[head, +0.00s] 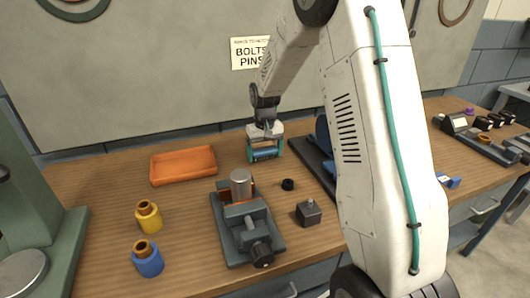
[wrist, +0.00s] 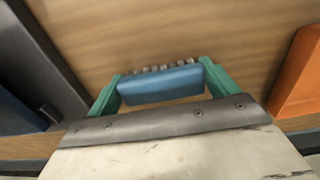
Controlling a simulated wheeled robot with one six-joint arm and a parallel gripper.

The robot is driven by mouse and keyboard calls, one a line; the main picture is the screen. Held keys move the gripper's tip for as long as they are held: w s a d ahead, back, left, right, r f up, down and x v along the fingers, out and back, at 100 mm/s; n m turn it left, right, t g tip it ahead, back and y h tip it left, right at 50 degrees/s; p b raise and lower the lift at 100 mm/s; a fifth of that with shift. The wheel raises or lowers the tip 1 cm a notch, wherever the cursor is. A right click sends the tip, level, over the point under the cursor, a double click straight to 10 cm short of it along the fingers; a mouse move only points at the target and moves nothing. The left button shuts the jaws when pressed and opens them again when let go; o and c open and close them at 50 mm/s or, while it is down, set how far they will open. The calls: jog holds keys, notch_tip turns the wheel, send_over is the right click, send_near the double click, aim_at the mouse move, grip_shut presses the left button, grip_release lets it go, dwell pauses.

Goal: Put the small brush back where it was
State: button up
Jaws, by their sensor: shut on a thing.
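The small brush (wrist: 160,84) has a blue back and a row of pale bristles, seen in the wrist view. My gripper (wrist: 160,88), with green fingers, is shut on it, one finger at each end. In the head view my gripper (head: 265,150) is over the back of the wooden bench, right of the orange tray, with the blue brush (head: 265,154) between its fingers. The bristles face the bench. I cannot tell whether they touch the wood.
An orange tray (head: 183,148) lies left of my gripper. A vise with a metal cylinder (head: 241,183), a black ring (head: 288,184) and a dark block (head: 309,213) stand in front. Yellow (head: 149,217) and blue (head: 148,261) pots stand front left. A dark-based blue device (head: 316,160) is at right.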

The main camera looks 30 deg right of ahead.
jog(key=shift+f, duration=0.55)
jog(key=o, duration=0.9)
jog(key=shift+s+f, duration=0.1)
jog(key=shift+o, duration=0.2)
jog(key=shift+s+a+f, duration=0.1)
